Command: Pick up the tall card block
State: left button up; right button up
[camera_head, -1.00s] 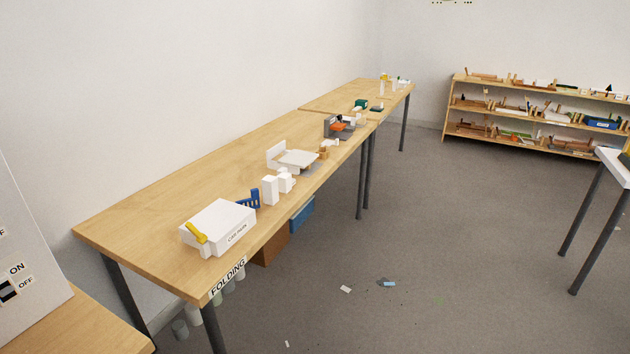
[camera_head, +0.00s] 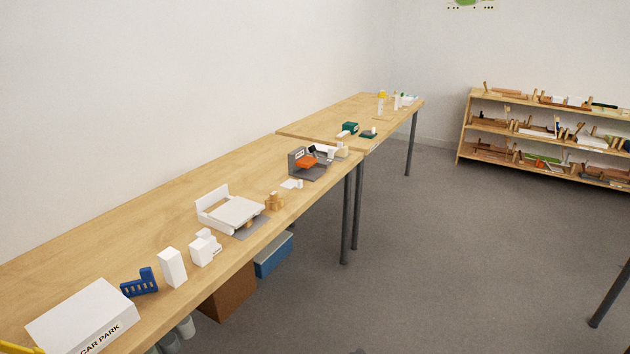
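A tall white block (camera_head: 173,267) stands upright near the front edge of the long wooden table (camera_head: 110,235). It looks like the tall card block. A blue slotted rack (camera_head: 139,283) is just left of it, and shorter white blocks (camera_head: 204,249) are just right of it. A white box marked CAR PARK (camera_head: 84,316) lies further left at the near end. Neither of my grippers shows in the head view.
The floor right of the table is clear.

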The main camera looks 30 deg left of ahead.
aim_at(172, 269)
jog(key=i+u, duration=0.35)
jog(key=u, duration=0.15)
jog(key=i+l+u, duration=0.3)
jog(key=u, duration=0.2)
jog(key=i+l+u, duration=0.45)
jog(key=k+j, duration=0.1)
